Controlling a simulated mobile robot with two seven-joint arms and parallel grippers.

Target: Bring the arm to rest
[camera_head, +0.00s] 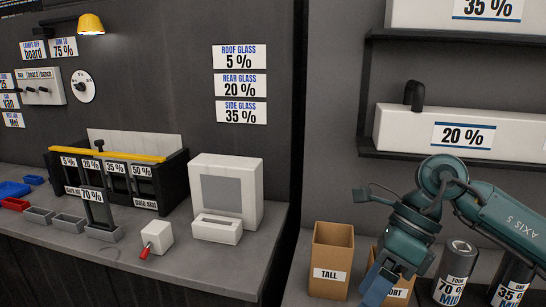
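My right arm comes in from the right edge, teal with dark joints, and bends down at the wrist. Its gripper (377,284) points down near the bottom edge, a blue part in front of the box labelled SHORT (400,291). Its fingertips cannot be made out clearly, so I cannot tell whether it is open, shut or holding anything. My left gripper is not in view.
An open TALL box (331,260) stands just left of the gripper. Dark cylinders labelled 70 % (456,275) and 35 % (512,284) stand right of it. A shelf with a 20 % box (460,133) is above. The left bench holds a black rack (176,180) and a white device (228,189).

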